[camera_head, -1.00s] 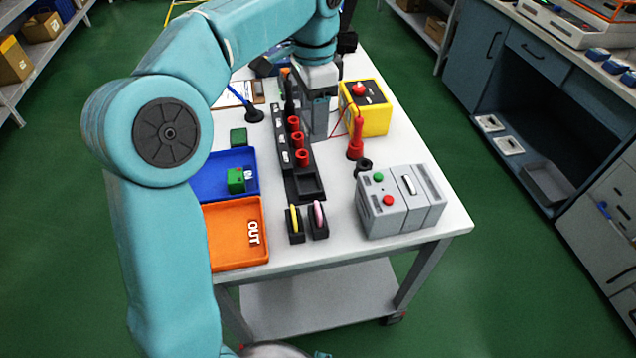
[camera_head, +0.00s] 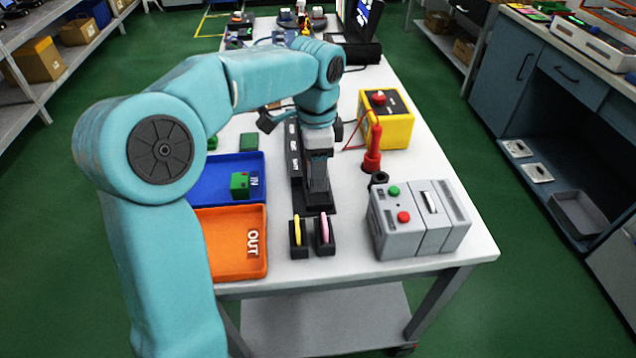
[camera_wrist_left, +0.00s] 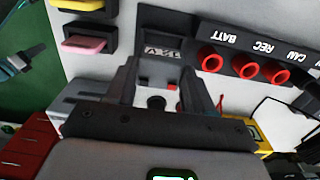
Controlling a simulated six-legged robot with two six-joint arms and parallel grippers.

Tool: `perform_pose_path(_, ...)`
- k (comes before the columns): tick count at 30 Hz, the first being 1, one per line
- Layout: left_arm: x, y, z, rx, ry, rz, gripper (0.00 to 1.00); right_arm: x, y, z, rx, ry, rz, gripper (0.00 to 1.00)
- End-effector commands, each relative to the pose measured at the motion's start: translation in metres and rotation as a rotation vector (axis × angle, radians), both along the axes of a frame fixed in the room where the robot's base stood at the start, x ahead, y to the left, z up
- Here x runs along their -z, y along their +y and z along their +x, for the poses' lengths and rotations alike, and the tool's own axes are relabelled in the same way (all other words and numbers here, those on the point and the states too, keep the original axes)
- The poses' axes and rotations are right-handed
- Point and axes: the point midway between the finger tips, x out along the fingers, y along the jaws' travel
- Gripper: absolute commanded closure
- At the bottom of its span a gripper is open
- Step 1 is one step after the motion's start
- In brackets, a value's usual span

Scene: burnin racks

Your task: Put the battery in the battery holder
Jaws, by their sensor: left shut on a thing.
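The battery (camera_wrist_left: 160,73) is a grey-black block with a white label and small red and black terminals. In the left wrist view it lies between the two fingers of my left gripper (camera_head: 318,187), which is shut on it. In the head view the gripper hides it. The gripper points down over the near end of the black rack. The battery holder (camera_wrist_left: 162,20) is the square recess at that end, beside the BATT label; its near edge shows in the head view (camera_head: 322,210). I cannot tell how deep the battery sits. My right gripper is not in view.
Red cups (camera_wrist_left: 244,65) line the rack beside the holder. A grey box (camera_head: 415,220) and a yellow box (camera_head: 388,125) are to the right, blue (camera_head: 212,192) and orange (camera_head: 230,268) trays to the left.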

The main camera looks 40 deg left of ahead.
Motion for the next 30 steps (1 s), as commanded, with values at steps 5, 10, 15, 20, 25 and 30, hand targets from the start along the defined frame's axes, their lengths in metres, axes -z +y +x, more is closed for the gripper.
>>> perform_pose_path(5, 0.026, 0.0, 0.001, -0.001, 0.003, 0.0, 0.84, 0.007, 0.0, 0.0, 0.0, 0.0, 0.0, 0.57)
perform_pose_path(10, 0.046, 0.0, 0.003, 0.0, 0.0, 0.0, 0.84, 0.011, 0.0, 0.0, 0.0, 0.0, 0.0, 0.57)
perform_pose_path(15, 0.046, 0.0, 0.004, 0.0, -0.001, 0.001, 0.84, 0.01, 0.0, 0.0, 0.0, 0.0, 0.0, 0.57)
perform_pose_path(20, 0.048, 0.0, 0.004, 0.0, -0.001, 0.001, 0.84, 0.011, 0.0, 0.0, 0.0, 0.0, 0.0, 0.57)
perform_pose_path(25, 0.049, 0.0, 0.004, 0.0, 0.0, 0.0, 0.22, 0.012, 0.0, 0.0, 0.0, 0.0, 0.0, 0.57)
perform_pose_path(30, 0.049, 0.0, 0.004, 0.0, 0.0, 0.0, 0.22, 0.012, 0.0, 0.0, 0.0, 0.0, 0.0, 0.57)
